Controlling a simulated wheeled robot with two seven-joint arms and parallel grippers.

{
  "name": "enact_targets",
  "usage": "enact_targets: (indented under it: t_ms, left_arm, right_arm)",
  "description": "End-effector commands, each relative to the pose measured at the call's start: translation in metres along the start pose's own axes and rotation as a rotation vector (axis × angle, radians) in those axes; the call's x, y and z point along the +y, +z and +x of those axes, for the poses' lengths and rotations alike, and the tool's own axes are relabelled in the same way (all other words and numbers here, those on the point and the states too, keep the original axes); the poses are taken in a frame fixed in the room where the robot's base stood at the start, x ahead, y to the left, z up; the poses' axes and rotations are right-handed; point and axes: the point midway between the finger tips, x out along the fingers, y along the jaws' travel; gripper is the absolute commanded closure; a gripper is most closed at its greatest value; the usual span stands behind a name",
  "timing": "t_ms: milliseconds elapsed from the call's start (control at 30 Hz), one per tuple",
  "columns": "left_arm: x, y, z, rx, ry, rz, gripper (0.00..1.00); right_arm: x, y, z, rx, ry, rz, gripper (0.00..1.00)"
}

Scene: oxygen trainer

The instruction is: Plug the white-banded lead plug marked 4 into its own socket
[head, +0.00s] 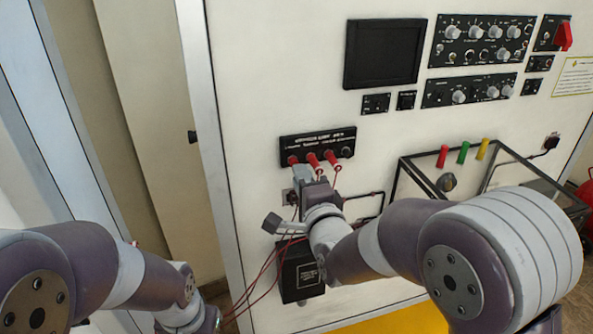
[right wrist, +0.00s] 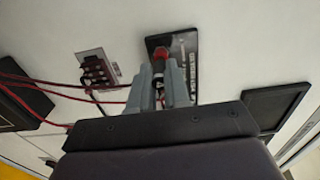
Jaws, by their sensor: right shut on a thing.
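The black socket strip (head: 318,146) is on the white panel wall, with white lettering across its top. Red plugs show along its lower row: a left one (head: 293,160), a middle one (head: 312,160) and a right one (head: 331,158). A dark round socket (head: 346,152) at the right end shows no plug. My right gripper (head: 302,176) is at the strip's left end, shut on a red plug (right wrist: 159,66) whose tip points at the strip (right wrist: 185,55). Whether it is fully seated, and its band and number, cannot be made out. My left gripper is below the picture's edge.
Red leads (head: 262,283) hang from the plugs toward the lower left. A black box (head: 298,270) is on the wall below. A small connector plate (right wrist: 97,68) sits beside the strip. A clear-sided case (head: 420,178) stands to the right.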

Motion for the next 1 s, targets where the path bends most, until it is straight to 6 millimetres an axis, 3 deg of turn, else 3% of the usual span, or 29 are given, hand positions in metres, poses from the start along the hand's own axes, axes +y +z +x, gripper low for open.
enact_targets:
  t_ms: [600, 1000]
  left_arm:
    - [0.000, 0.002, 0.013, 0.000, 0.000, 0.000, 0.64]
    - [0.000, 0.002, 0.013, 0.000, 0.000, 0.000, 0.64]
  right_arm:
    - [0.000, 0.000, -0.032, 0.000, -0.003, 0.000, 1.00]
    - [-0.001, 0.001, -0.034, -0.003, -0.002, -0.017, 1.00]
